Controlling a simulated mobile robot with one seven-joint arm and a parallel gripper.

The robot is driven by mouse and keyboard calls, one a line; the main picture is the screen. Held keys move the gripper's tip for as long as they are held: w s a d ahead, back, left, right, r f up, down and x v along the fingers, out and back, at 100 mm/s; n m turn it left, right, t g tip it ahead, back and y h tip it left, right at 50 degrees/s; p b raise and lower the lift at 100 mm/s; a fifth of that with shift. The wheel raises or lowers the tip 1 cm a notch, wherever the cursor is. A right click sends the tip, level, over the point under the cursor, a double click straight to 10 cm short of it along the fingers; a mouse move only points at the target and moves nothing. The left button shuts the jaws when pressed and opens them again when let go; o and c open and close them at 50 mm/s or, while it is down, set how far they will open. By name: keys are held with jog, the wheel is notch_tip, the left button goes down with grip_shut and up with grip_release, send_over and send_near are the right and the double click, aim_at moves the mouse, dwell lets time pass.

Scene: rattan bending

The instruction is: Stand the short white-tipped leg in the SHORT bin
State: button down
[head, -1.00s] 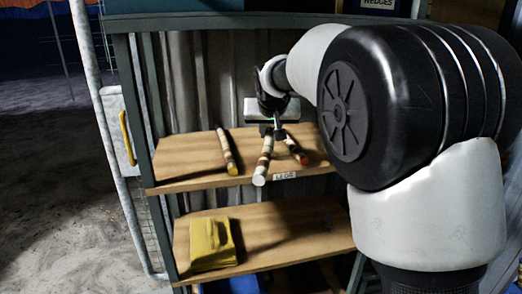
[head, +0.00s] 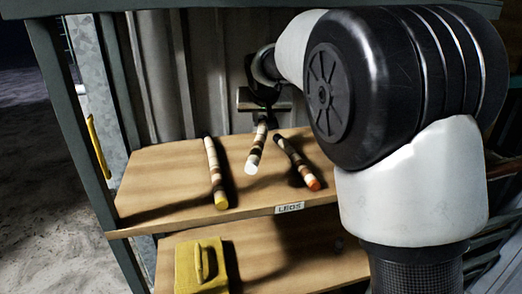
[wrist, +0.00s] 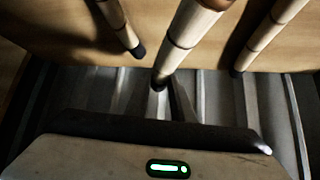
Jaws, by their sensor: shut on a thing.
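The white-tipped leg (head: 257,148) is a banded cream and brown stick. It is in the middle of three legs, its white end towards the front, and looks raised off the upper shelf. My gripper (head: 262,118) is shut on its rear part. In the wrist view the leg (wrist: 185,42) runs between the fingers (wrist: 170,88), and its dark rear end is close to them. The finger contact is dim. No SHORT bin is visible in either view.
A yellow-tipped leg (head: 214,172) lies left on the upper shelf (head: 150,185), an orange-tipped leg (head: 296,163) right. The shelf edge carries a LEGS label (head: 289,208). A yellow block with a handle (head: 202,265) sits on the lower shelf. A corrugated wall closes the back.

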jog(key=shift+f+b, duration=0.3)
jog(key=shift+f, duration=3.1)
jog(key=shift+f, duration=0.1)
jog(key=c, duration=1.5)
grip_release()
jog(key=shift+c, duration=0.2)
